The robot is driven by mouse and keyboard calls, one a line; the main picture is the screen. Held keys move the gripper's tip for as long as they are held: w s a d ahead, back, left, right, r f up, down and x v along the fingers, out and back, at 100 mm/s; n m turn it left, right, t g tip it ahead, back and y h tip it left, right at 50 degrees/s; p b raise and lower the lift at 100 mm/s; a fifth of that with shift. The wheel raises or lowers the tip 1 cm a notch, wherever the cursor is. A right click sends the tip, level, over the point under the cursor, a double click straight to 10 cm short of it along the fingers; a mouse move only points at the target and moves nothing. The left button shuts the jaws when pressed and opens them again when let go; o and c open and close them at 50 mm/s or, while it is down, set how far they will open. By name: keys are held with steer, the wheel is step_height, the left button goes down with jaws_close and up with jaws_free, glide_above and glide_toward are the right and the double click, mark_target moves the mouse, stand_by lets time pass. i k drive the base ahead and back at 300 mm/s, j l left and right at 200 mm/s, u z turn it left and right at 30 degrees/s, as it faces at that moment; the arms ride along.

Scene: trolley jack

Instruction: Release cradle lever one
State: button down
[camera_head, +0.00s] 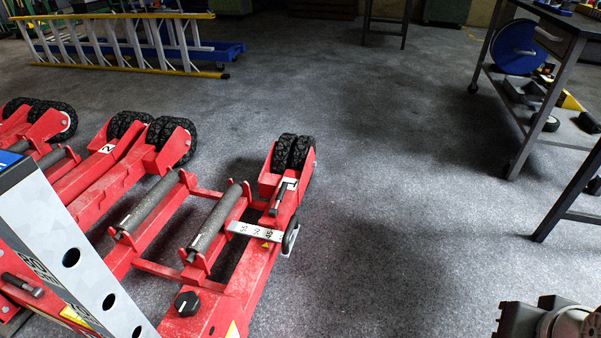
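A red trolley jack (256,275) with black twin wheels (292,152) stands in the middle of the view. A white label "1" (289,184) is on its right arm, near the wheels. A short dark lever (278,201) stands beside that label, tilted. Just below it, a pale metal strip with number marks (255,231) crosses the arm and ends at a grey loop-shaped handle (290,237). Two grey rollers (217,222) lie between the red arms. My gripper's fingers are not in view; nothing touches the lever.
More red arms with wheels and a label "2" (107,148) stand at the left. A grey perforated upright (70,255) blocks the lower left. A grey machine part (550,320) shows at bottom right. A workbench (545,95) stands right. Floor right of the jack is clear.

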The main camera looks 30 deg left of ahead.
mark_target(280, 196)
steer(key=i+u, duration=0.15)
steer(key=i, duration=0.55)
steer(key=i+l+u, duration=0.15)
steer(key=i, duration=0.5)
steer(key=i+u, duration=0.55)
steer(key=u, duration=0.3)
steer(key=i+l+u, duration=0.25)
steer(key=u, duration=0.15)
steer(key=i+l+u, duration=0.25)
steer(key=u, duration=0.15)
steer(key=i+l+u, duration=0.3)
steer(key=u, duration=0.15)
steer(key=i+l+u, duration=0.25)
steer(key=l+u, duration=0.2)
